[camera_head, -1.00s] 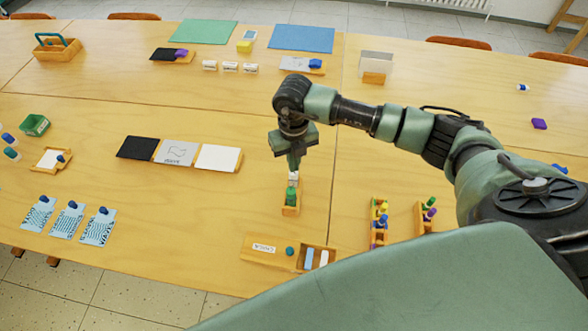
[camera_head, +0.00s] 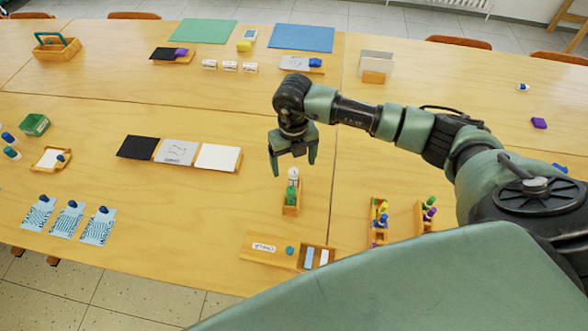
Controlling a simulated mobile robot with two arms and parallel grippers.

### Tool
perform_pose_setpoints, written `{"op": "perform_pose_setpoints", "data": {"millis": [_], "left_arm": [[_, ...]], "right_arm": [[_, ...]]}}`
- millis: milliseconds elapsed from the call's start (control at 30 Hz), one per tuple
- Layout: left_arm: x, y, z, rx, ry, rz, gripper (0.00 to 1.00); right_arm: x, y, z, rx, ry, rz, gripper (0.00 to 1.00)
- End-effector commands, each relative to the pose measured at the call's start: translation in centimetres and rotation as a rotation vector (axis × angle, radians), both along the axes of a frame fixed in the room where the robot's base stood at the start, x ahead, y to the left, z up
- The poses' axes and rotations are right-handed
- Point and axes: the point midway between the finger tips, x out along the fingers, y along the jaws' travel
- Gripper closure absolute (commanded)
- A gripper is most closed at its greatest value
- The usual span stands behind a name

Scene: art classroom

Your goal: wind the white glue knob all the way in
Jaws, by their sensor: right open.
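The white glue knob (camera_head: 293,173) tops a small upright item with a green part (camera_head: 291,196) in a narrow wooden holder (camera_head: 290,211), at the middle of the near table. My right gripper (camera_head: 294,168) is open and points down, directly above the white knob, with its fingers spread to either side. Whether the fingertips touch the knob cannot be told from here. My left gripper is not in view.
Wooden racks of coloured markers (camera_head: 380,222) stand to the right. Black, grey and white panels (camera_head: 217,158) lie left. The table between is clear.

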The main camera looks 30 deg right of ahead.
Motion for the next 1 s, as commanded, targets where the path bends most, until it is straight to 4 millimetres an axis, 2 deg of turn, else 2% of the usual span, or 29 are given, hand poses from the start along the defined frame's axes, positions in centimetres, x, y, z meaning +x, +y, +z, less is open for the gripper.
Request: {"op": "perform_pose_setpoints", "data": {"millis": [233,500,600,733,1000], "left_arm": [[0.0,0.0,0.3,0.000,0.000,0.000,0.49],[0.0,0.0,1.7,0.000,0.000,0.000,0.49],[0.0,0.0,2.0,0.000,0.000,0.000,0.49],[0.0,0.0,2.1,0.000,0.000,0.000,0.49],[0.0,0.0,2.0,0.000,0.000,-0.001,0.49]], "right_arm": [[0.0,0.0,0.1,0.000,0.001,-0.056,0.18],[-0.1,0.1,0.2,0.001,0.003,-0.448,0.18],[0.0,0.0,0.2,0.001,0.001,-0.547,0.18],[0.0,0.0,0.0,0.001,0.000,-0.601,0.18],[0.0,0.0,0.0,0.000,0.000,-0.602,0.18]]}}
